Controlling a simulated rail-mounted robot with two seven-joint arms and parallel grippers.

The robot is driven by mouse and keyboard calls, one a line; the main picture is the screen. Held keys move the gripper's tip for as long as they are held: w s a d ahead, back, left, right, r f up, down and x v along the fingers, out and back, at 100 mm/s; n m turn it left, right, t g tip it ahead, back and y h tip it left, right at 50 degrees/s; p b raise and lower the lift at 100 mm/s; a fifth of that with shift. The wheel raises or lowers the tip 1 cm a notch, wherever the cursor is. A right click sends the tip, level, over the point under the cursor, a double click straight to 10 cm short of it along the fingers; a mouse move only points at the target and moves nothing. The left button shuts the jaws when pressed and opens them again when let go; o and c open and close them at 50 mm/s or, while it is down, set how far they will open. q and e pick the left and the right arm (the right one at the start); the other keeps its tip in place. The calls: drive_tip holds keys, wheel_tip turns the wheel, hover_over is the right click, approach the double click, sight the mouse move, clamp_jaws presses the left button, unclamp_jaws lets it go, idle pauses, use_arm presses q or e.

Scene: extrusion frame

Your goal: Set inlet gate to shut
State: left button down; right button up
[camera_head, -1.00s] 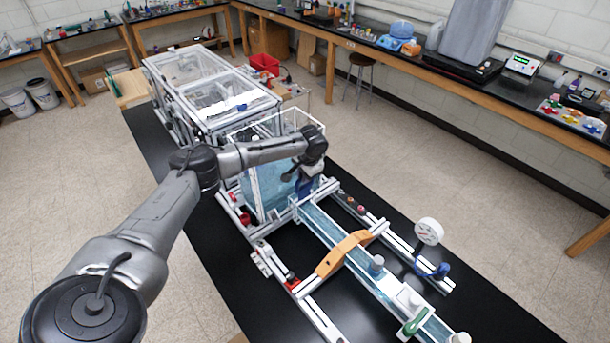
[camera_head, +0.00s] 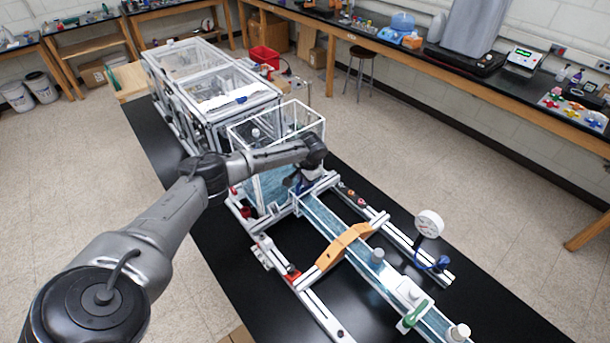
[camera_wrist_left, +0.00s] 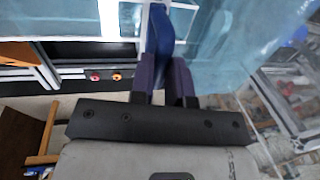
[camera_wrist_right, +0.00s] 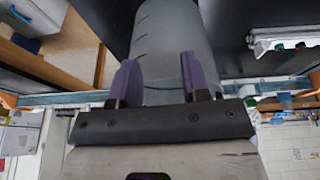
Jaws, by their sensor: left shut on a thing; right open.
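My left gripper (camera_head: 306,181) is at the tank end of the clear water channel (camera_head: 325,222), beside the clear water tank (camera_head: 270,185). In the left wrist view its purple fingers (camera_wrist_left: 165,75) are shut on a blue upright handle (camera_wrist_left: 159,35), which I take to be the inlet gate's. In the head view the arm hides most of the handle, and the gate's height cannot be read. My right gripper (camera_wrist_right: 155,75) is open, seen only in the right wrist view. A grey cylindrical shape (camera_wrist_right: 172,35) lies beyond its fingers; contact cannot be told.
An orange-tan bridge (camera_head: 343,247) spans the channel. A round dial gauge (camera_head: 429,223) stands to its right, and a green-handled part (camera_head: 415,314) sits near the channel's front end. White extrusion rails flank the channel. The black tabletop (camera_head: 490,315) is clear at right.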

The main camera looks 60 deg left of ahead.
use_arm(q)
drive_tip(key=shift+s+f, duration=0.1)
drive_tip(key=shift+f, duration=0.2)
drive_tip(key=c, duration=1.4)
unclamp_jaws()
drive_tip(key=o, duration=0.3)
drive_tip(key=shift+r, duration=0.1)
wheel_tip(320, 180, up, 14)
drive_tip(key=d+b, duration=0.1)
drive_tip(key=d, duration=0.1)
drive_tip(key=shift+w+d+f+b, duration=0.25)
drive_tip(key=shift+d+b, duration=0.05)
drive_tip(key=shift+d, duration=0.05)
